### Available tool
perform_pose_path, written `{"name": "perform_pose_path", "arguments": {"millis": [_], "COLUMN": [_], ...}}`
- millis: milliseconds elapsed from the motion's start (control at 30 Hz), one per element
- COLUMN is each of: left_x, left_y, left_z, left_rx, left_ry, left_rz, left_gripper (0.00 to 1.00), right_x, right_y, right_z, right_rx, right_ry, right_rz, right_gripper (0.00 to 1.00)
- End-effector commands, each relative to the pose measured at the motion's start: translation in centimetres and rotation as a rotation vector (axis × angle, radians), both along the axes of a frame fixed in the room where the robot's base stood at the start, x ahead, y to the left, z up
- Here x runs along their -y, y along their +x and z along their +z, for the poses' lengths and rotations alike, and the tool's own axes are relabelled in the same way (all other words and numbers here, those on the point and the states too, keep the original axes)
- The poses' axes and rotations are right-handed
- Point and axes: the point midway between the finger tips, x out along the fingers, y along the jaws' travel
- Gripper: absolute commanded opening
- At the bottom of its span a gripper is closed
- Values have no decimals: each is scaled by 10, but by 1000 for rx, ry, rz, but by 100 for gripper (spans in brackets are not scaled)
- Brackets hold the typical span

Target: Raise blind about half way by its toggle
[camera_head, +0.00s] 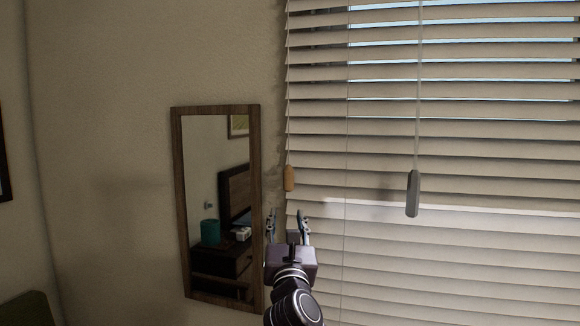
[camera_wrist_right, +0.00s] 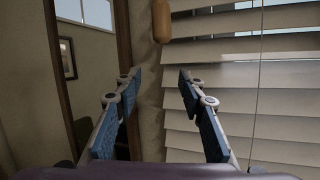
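The blind (camera_head: 430,150) has pale horizontal slats and hangs lowered over the window in the head view; its slats also fill the right of the right wrist view (camera_wrist_right: 250,60). A small orange-brown toggle (camera_head: 289,178) hangs on a cord at the blind's left edge. It also shows at the top of the right wrist view (camera_wrist_right: 161,20). A larger grey toggle (camera_head: 413,193) hangs on a cord farther right. My right gripper (camera_head: 288,222) is open and empty, below the orange-brown toggle and apart from it. My left gripper is not in view.
A wood-framed mirror (camera_head: 253,190) hangs on the wall just left of the blind, close beside my right gripper. A thin cord (camera_head: 346,150) runs down the blind between the two toggles. The wall (camera_head: 100,150) farther left is bare.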

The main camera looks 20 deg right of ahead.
Motion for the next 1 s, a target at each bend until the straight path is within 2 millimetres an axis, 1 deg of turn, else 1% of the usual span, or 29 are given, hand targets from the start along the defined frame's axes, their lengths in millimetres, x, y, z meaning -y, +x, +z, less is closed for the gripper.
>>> {"name": "perform_pose_path", "arguments": {"millis": [33, 100, 200, 267, 500, 700, 833, 1000], "left_x": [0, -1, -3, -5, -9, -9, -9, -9], "left_y": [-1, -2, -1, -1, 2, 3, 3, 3], "left_z": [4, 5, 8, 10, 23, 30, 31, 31], "left_rx": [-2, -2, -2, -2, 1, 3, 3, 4], "left_ry": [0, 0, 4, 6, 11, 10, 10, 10], "left_rz": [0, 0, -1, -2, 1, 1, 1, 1], "left_gripper": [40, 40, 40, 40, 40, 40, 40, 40], "right_x": [0, 1, 2, 4, 13, 19, 21, 21], "right_y": [-9, -18, -22, -19, 14, 36, 42, 44], "right_z": [28, 51, 68, 73, 87, 95, 97, 96], "right_rx": [31, 57, 73, 75, 74, 74, 73, 73], "right_ry": [-44, -91, -126, -131, -130, -130, -130, -130], "right_rz": [-20, -48, -68, -73, -72, -70, -69, -68], "right_gripper": [37, 37, 37, 37, 37, 37, 37, 37]}}
